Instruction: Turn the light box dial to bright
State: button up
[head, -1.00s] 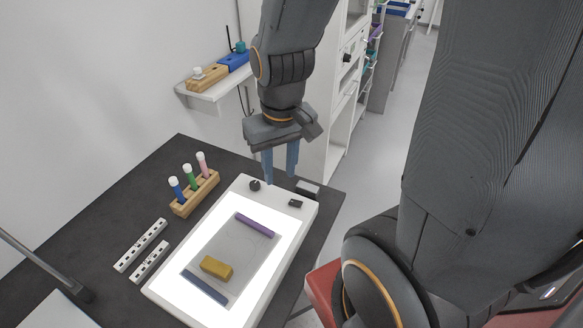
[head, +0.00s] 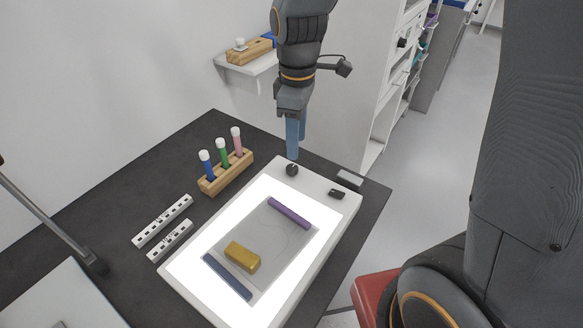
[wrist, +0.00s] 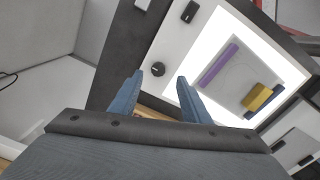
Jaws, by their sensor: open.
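The light box (head: 325,203) lies on the dark table with its panel glowing white. Its black dial (head: 292,169) is a small round knob on the far end of the white frame; it also shows in the wrist view (wrist: 158,69), just beyond and between the fingertips. My gripper (head: 293,152) points down just above the dial in the head view, its blue fingers seen nearly edge-on. In the wrist view the two fingers (wrist: 160,80) are apart with nothing between them. I cannot tell whether a fingertip touches the dial.
A black switch (head: 336,194) sits on the same frame end. On the panel lie a purple bar (head: 289,213), a yellow block (head: 242,256) and a dark blue bar (head: 228,278). A wooden rack (head: 226,173) with coloured tubes stands left of the dial. White scale bars (head: 163,221) lie nearer.

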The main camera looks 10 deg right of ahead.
aim_at(292, 167)
jog(key=shift+w+a+f+n, duration=0.35)
jog(key=shift+a+f+n, duration=0.05)
jog(key=shift+f+n, duration=0.1)
notch_tip(292, 167, down, 7)
jog(key=shift+f, duration=0.15)
jog(key=shift+c, duration=0.3)
jog(key=c, duration=1)
